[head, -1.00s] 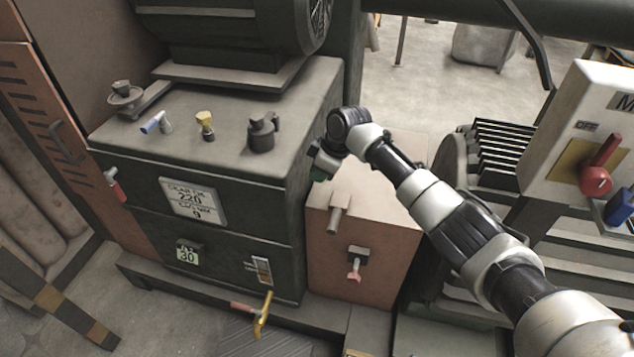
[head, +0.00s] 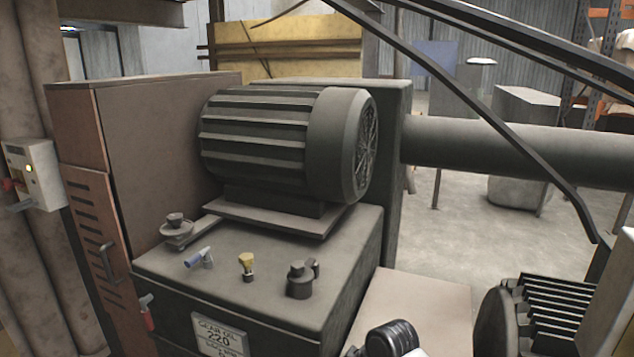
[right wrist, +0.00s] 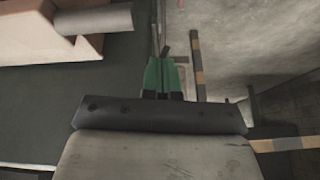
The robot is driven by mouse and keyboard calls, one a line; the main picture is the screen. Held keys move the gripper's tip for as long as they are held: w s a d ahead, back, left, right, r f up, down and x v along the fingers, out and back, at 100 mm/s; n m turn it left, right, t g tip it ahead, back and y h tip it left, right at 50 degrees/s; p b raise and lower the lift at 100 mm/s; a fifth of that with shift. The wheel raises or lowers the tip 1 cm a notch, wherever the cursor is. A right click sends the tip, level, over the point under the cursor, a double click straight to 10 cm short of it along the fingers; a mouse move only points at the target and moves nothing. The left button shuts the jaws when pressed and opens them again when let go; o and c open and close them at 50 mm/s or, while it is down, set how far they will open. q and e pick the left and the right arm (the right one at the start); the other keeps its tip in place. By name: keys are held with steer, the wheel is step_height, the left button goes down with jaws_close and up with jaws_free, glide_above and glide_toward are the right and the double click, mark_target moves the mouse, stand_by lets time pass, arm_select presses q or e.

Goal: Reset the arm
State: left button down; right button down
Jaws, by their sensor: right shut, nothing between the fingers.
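My right arm (head: 392,340) shows only as a dark joint at the bottom edge of the head view, in front of the brownish box (head: 425,300). In the right wrist view my right gripper (right wrist: 166,72) has green fingers close together, shut with nothing held. A pale block with a grey cylinder (right wrist: 95,19) is at the upper left of that view, apart from the fingers. My left arm and gripper are not in view.
The dark gearbox (head: 270,250) carries a ribbed motor (head: 270,140), small caps and a blue-handled valve (head: 198,257). A thick pipe (head: 520,150) runs right. Finned plates (head: 555,315) are at lower right. Open floor (head: 450,220) lies behind. A striped bar (right wrist: 197,62) is near the fingers.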

steer(key=s+d+f+m+t, duration=0.1)
steer(key=s+d+f+m, duration=0.15)
steer(key=s, duration=0.45)
steer(key=s+d+f+m, duration=0.1)
steer(key=s+f+m, duration=0.15)
steer(key=s, duration=0.55)
steer(key=s+d+r+m+h, duration=0.1)
steer(key=s+d+m+h, duration=0.15)
steer(key=s+d, duration=0.35)
steer(key=s+d+r+m+h, duration=0.2)
steer(key=s+d+m, duration=0.15)
steer(key=s, duration=0.55)
step_height(320, 180, down, 23)
steer(key=n+p, duration=0.1)
steer(key=p, duration=0.2)
steer(key=s+d+f+g+p, duration=0.1)
steer(key=s+d+f+p, duration=0.2)
steer(key=s+f, duration=1)
steer(key=s, duration=0.3)
steer(key=shift+s+d+n+g, duration=0.25)
steer(key=shift+s+n+g, duration=0.05)
steer(key=shift+s+g, duration=0.1)
